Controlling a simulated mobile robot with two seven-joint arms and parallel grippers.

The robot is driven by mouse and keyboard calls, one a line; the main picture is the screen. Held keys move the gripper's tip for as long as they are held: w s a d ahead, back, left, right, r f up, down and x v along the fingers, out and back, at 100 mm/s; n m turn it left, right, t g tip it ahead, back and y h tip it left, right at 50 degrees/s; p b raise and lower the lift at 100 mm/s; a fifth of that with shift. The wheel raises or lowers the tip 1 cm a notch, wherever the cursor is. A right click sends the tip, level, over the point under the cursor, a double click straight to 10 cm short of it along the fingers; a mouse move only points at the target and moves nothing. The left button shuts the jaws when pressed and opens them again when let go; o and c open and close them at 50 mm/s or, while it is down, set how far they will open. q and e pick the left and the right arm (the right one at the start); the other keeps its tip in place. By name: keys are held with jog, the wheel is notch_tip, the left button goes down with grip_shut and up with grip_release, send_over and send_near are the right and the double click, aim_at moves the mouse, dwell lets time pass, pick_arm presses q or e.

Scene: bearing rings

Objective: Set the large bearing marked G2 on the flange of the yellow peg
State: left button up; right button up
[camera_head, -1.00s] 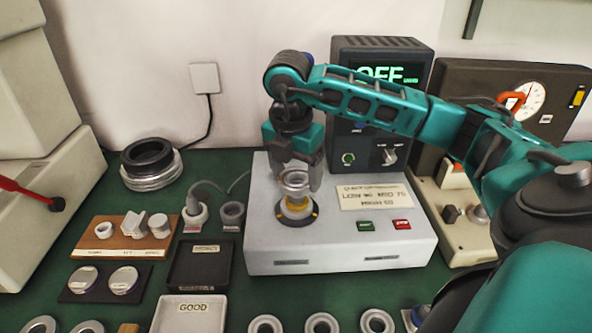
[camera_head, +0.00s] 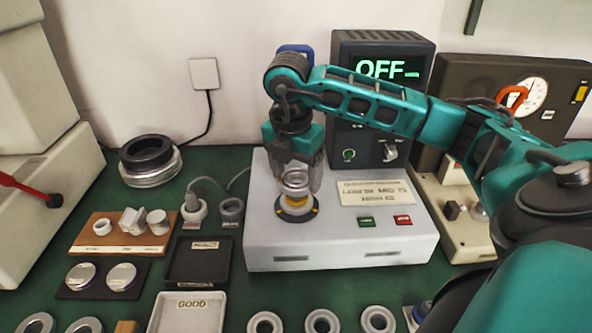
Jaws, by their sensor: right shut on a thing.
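My right gripper (camera_head: 296,181) reaches down over the white machine and is shut on a silver bearing ring (camera_head: 295,186). The ring is level and sits around or just above the yellow peg (camera_head: 297,200), whose yellow band shows below it. The peg stands on a dark round base (camera_head: 297,211) with small yellow marks. I cannot tell whether the ring touches the flange, and no G2 mark is readable on it. My left gripper is not in view.
The white machine (camera_head: 340,248) has a green button (camera_head: 366,221) and a red button (camera_head: 403,220). A dark display box (camera_head: 350,110) reading OFF stands behind. In front lie a GOOD tray (camera_head: 188,315), a black tray (camera_head: 198,262) and several rings (camera_head: 323,322).

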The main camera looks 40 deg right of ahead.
jog(key=shift+f+b, duration=0.85)
jog(key=shift+f, duration=0.35)
jog(key=o, duration=1.3)
jog(key=r+p, duration=0.1)
jog(key=r, duration=0.3)
jog(key=a+r+p, duration=0.1)
jog(key=r, duration=0.3)
jog(key=r+p, duration=0.1)
jog(key=r, duration=0.3)
jog(key=shift+s+a+r, duration=0.2)
jog(key=shift+a+r, duration=0.05)
jog(key=shift+r, duration=0.15)
jog(key=shift+s, duration=0.1)
